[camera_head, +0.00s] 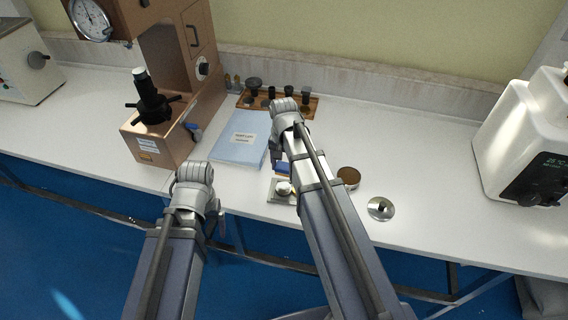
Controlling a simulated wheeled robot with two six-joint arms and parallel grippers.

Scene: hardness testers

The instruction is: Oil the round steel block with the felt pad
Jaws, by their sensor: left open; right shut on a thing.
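A shiny round steel disc (381,208) with a dark spot at its middle lies on the bench near the front edge; it looks like the round steel block. A round brown-topped piece (349,177) sits just behind it. My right gripper (277,157) is shut over the bench, left of both. The thing in its jaws is mostly hidden by the arm; a small blue and yellow patch (284,168) shows just below, and I cannot tell whether it is the felt pad. My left gripper (220,224) is open and empty at the bench's front edge.
A small square plate with a pale round piece (283,188) lies partly behind my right arm. A blue booklet (241,138), a wooden rack of dark fittings (279,103) and a copper-coloured tester (155,140) stand left and behind. A white machine (525,140) stands right.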

